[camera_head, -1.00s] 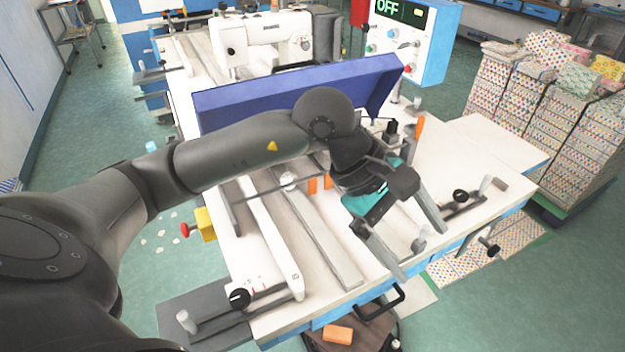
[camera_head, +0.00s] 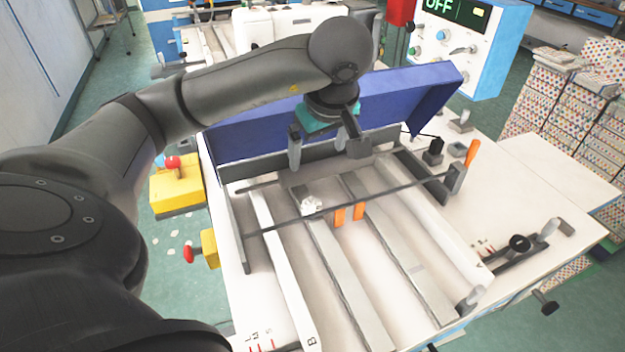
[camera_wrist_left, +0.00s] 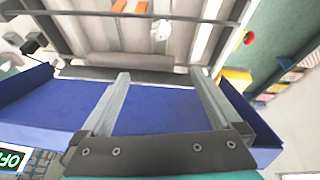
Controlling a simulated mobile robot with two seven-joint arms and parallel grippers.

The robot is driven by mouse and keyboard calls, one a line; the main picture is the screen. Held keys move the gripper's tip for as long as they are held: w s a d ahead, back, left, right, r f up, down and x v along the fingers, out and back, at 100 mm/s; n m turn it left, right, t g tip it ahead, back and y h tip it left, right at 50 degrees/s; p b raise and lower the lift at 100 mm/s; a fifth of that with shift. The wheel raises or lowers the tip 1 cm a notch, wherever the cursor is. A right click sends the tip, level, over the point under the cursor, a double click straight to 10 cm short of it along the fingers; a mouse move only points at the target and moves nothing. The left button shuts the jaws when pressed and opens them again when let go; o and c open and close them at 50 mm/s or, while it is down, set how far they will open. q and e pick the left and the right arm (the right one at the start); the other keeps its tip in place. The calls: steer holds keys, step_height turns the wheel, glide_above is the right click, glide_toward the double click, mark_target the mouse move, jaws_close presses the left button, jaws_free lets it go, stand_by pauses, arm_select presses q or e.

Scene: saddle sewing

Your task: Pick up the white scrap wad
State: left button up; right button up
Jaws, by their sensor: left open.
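The white scrap wad (camera_head: 311,205) is a small crumpled lump on a grey metal strip of the sewing table, beside a thin dark crossbar. It also shows near the top of the left wrist view (camera_wrist_left: 161,29). My left gripper (camera_head: 325,158) is open, with its fingers pointing down behind the wad, near the blue panel. In the left wrist view the spread fingers (camera_wrist_left: 160,76) have nothing between them, and the wad lies beyond their tips. My right gripper is not in view.
The tilted blue panel (camera_head: 420,95) stands close behind the left gripper. Two orange pieces (camera_head: 340,217) lie right of the wad. The dark crossbar (camera_head: 400,193) spans the table. A yellow box with a red button (camera_head: 176,188) is at the left. The white table's right side is mostly clear.

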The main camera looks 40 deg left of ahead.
arm_select(q)
step_height(320, 180, down, 3)
steer(key=b, duration=0.9)
glide_toward(312, 204)
steer(key=x, duration=0.5)
steer(key=shift+a+f, duration=0.1)
steer(key=shift+f, duration=0.2)
steer(key=x, duration=0.4)
steer(key=shift+w+f, duration=0.15)
steer(key=shift+f, duration=0.05)
steer(key=shift+a+f+b, duration=0.1)
steer(key=shift+f+b, duration=0.1)
steer(key=shift+b, duration=0.1)
steer(key=c, duration=1.4)
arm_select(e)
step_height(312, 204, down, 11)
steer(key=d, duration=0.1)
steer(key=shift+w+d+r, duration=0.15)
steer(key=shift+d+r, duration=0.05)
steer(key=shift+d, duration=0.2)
